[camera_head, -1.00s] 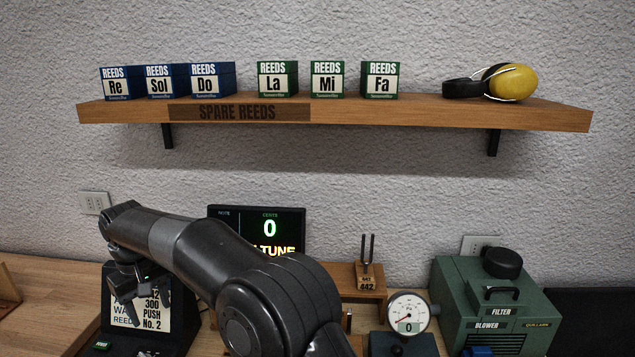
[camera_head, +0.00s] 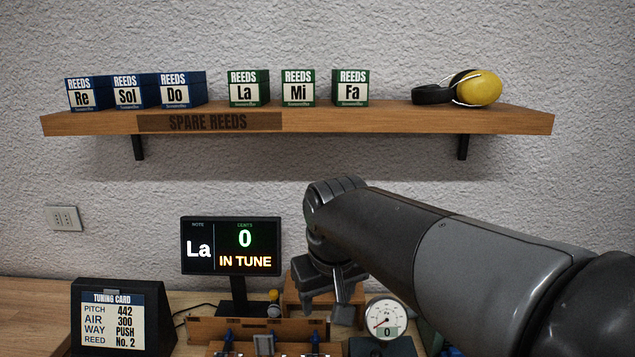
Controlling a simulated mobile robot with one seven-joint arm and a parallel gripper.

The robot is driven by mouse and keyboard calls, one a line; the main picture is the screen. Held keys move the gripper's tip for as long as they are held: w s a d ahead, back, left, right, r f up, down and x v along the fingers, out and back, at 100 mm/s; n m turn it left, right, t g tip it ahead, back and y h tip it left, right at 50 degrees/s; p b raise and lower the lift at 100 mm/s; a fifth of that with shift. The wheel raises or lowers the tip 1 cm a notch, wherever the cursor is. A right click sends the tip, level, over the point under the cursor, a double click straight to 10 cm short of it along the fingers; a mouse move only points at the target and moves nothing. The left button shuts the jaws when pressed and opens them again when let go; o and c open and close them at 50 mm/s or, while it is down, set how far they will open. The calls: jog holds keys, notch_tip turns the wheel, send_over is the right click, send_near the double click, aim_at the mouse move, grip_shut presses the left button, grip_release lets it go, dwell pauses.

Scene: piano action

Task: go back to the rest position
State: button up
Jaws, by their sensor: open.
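My gripper (camera_head: 328,300) hangs at the end of my arm, in the middle of the head view, low over the bench. Its fingers point down and stand apart, with nothing seen between them. It is in front of a small wooden stand, just left of the round gauge (camera_head: 386,318). My arm comes in from the right edge and hides part of the bench's right side.
A tuner screen (camera_head: 232,246) reads La, 0, IN TUNE. A tuning card (camera_head: 112,322) stands at the left. A wooden piece with blue parts (camera_head: 262,344) lies below my gripper. The wall shelf (camera_head: 340,118) holds reed boxes and yellow ear muffs (camera_head: 478,88).

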jog(key=s+d+f+m+t, duration=0.1)
jog(key=s+d+f+m, duration=0.3)
jog(key=s+d, duration=0.9)
jog(key=shift+s+d+f+t+h, duration=0.2)
jog(key=shift+s+f+t+h, duration=0.15)
jog(key=shift+f, duration=0.85)
dwell(3.2)
